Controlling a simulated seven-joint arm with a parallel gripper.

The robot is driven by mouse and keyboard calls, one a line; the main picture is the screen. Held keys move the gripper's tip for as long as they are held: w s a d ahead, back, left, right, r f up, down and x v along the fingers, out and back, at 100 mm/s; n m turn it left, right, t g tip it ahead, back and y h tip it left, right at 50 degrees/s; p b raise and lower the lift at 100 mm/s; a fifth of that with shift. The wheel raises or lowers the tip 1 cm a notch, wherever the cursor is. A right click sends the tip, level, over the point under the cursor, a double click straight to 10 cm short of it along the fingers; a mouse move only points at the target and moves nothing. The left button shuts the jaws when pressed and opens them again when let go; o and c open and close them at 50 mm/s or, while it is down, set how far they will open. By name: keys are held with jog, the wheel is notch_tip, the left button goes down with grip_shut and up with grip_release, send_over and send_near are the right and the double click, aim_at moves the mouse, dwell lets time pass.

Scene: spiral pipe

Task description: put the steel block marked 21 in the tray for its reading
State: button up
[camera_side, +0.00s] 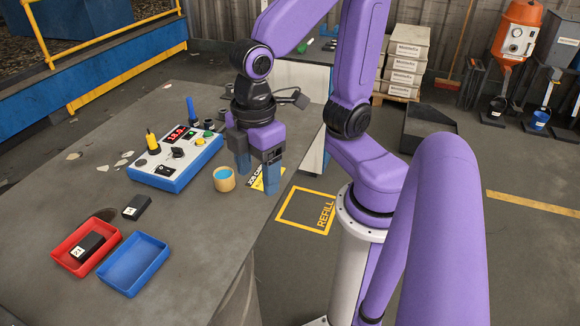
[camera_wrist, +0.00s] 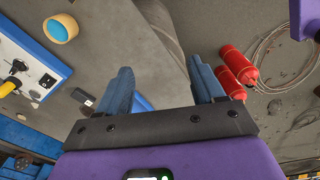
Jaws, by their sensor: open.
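A dark block (camera_side: 90,245) with a white label that looks like 21 lies inside the red tray (camera_side: 62,257) at the front left of the table. A blue tray (camera_side: 133,265) stands beside it and looks empty; a bit of it shows behind a finger in the wrist view (camera_wrist: 144,103). A second dark block (camera_side: 137,206) with a white label too small to read lies behind the trays; one dark block also shows in the wrist view (camera_wrist: 82,97). My gripper (camera_side: 257,178) is open and empty, right of the cup near the table's right edge; its fingers also show in the wrist view (camera_wrist: 162,84).
A blue and white meter box (camera_side: 176,160) with a red display, knobs and buttons stands behind the blocks. A yellow cup with blue inside (camera_side: 224,179) stands left of my gripper. A job card (camera_side: 258,182) lies near the table edge. The table's front right is clear.

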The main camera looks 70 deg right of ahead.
jog(key=s+d+f, duration=0.1)
jog(key=s+d, duration=0.3)
jog(key=s, duration=0.1)
jog(key=shift+d+f+m, duration=0.15)
jog(key=shift+f+m, duration=0.1)
jog(key=shift+m, duration=0.05)
